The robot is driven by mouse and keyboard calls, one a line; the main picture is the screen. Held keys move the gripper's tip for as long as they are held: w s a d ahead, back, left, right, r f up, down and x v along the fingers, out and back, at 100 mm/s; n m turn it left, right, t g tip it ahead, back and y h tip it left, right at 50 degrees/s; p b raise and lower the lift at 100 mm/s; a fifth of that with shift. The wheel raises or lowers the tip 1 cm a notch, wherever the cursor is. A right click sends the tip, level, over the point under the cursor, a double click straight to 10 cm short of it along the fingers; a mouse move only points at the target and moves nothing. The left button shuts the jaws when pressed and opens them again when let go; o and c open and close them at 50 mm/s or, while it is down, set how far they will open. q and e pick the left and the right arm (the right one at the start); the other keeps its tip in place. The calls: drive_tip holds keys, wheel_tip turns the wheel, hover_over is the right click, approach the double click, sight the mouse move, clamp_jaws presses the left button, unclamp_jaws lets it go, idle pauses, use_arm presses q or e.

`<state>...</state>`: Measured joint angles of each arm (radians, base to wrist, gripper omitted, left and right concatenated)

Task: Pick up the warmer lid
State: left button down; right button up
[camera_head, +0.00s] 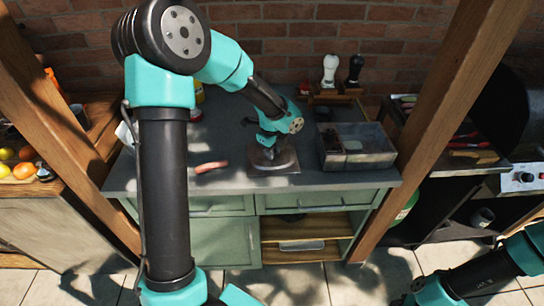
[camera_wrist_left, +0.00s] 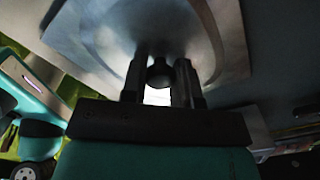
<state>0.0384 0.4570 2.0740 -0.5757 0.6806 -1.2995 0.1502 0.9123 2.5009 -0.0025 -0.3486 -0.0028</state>
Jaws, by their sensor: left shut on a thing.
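The warmer lid (camera_head: 285,156) is a round grey metal cover over a square metal plate (camera_head: 278,169) on the dark countertop. My left gripper (camera_head: 268,139) is above its middle, pointing down. In the left wrist view, the gripper's two dark fingers (camera_wrist_left: 160,80) are shut around the lid's round black knob (camera_wrist_left: 160,72). The shiny underlying lid surface (camera_wrist_left: 110,30) fills the upper part of that view. I cannot tell whether the lid touches what is below it.
A grey divided metal bin (camera_head: 357,158) stands close to the right of the lid. A sausage-like reddish item (camera_head: 211,166) lies to the left. White (camera_head: 330,70) and black (camera_head: 355,69) mills stand at the back. Wooden posts flank the counter; its front is clear.

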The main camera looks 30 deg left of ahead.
use_arm(q)
drive_tip(key=shift+r, duration=0.1)
drive_tip(key=shift+r, duration=0.5)
wheel_tip(320, 180, up, 2)
drive_tip(key=shift+r, duration=0.25)
drive_tip(key=s+d+r, duration=0.1)
drive_tip(key=s+d, duration=0.7)
drive_tip(key=s, duration=0.5)
drive_tip(key=shift+s+d+r, duration=0.2)
drive_tip(key=shift+s, duration=0.1)
